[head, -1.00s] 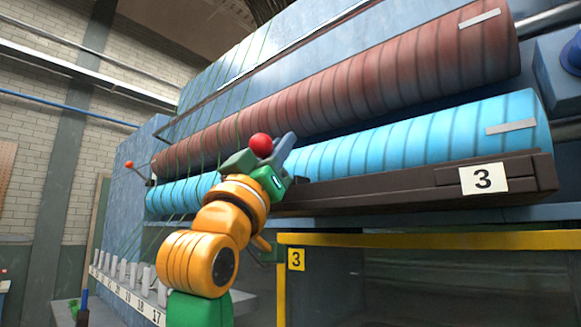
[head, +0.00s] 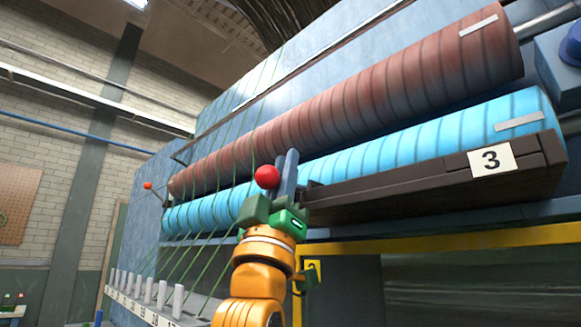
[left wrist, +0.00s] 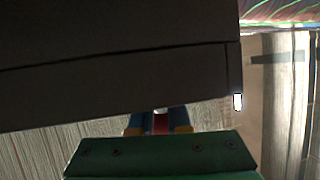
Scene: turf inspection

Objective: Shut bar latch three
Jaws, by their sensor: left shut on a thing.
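A dark bar (head: 420,184) with a white "3" plate (head: 491,159) runs along the front under the light blue roll. A red ball knob (head: 267,177) shows near the bar's left end. My left gripper (head: 287,168) points upward beside that knob, its fingers close together. In the left wrist view, the blue fingers (left wrist: 159,122) are shut on a red piece (left wrist: 160,124), seemingly the knob's handle. The dark underside there (left wrist: 110,70), probably the bar, hides most of the handle and latch. My right gripper is out of view.
A reddish-brown roll (head: 380,95) lies above the light blue roll (head: 400,146). A yellow frame (head: 440,240) stands below the bar. Green strands (head: 215,215) run down to several white pegs (head: 160,293) at left. Another red knob (head: 147,185) is farther left.

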